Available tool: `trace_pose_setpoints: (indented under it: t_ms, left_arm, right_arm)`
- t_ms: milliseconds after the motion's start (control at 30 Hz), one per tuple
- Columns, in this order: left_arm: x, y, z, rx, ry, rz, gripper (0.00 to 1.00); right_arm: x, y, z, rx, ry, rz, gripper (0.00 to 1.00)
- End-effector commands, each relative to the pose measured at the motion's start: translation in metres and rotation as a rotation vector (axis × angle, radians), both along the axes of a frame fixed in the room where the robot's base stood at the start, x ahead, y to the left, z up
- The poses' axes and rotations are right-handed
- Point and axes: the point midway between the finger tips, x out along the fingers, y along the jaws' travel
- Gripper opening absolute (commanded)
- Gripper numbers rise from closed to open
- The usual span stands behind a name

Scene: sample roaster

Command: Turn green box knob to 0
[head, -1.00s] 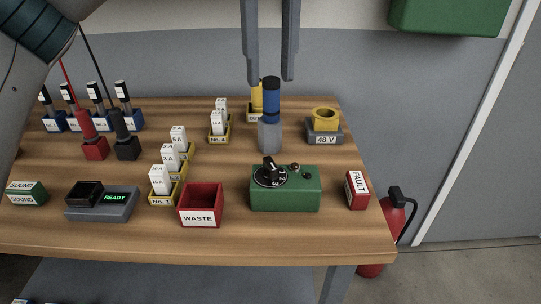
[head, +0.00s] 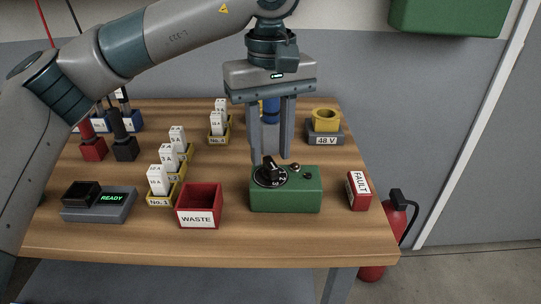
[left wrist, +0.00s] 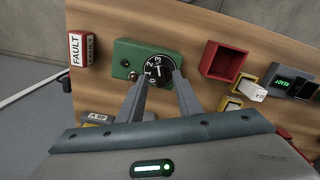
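The green box (head: 300,196) stands near the front right of the table. It also shows in the left wrist view (left wrist: 126,58). On its top is a black knob (head: 270,169) on a round black dial with white numbers. I cannot tell which number the knob points to. My left gripper (head: 272,157) points down above and slightly behind the knob, fingers apart and empty. The fingers appear apart from the knob. My right gripper is not in view.
A red waste bin (head: 201,204) stands left of the box, and a red FAULT block (head: 358,190) stands to its right. A grey 48 V holder with a yellow top (head: 324,127) is behind.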

Motion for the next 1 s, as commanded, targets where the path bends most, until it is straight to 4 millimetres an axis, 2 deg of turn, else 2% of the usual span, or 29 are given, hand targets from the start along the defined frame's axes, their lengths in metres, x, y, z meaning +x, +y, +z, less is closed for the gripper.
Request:
trace_pose_setpoints:
  t_ms: [200,567,633,700,733,1000]
  left_arm:
    - [0.000,0.000,-0.020,-0.001,0.000,0.000,0.32]
    - [0.000,0.000,-0.024,-0.001,0.000,-0.001,0.32]
    - [0.000,0.000,-0.024,-0.001,0.000,0.000,0.20]
    - [0.000,0.000,-0.024,-0.001,0.000,-0.001,0.03]
    - [0.000,0.000,-0.024,-0.001,0.000,-0.001,0.00]
    - [0.000,0.000,-0.024,-0.001,0.000,0.006,0.00]
  right_arm:
    - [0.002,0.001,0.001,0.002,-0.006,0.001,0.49]
    - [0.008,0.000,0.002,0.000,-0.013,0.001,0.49]
    - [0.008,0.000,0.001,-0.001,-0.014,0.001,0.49]
    - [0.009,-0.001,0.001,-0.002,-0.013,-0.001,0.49]
    - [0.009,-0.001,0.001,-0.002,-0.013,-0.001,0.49]
    - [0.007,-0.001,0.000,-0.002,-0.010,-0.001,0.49]
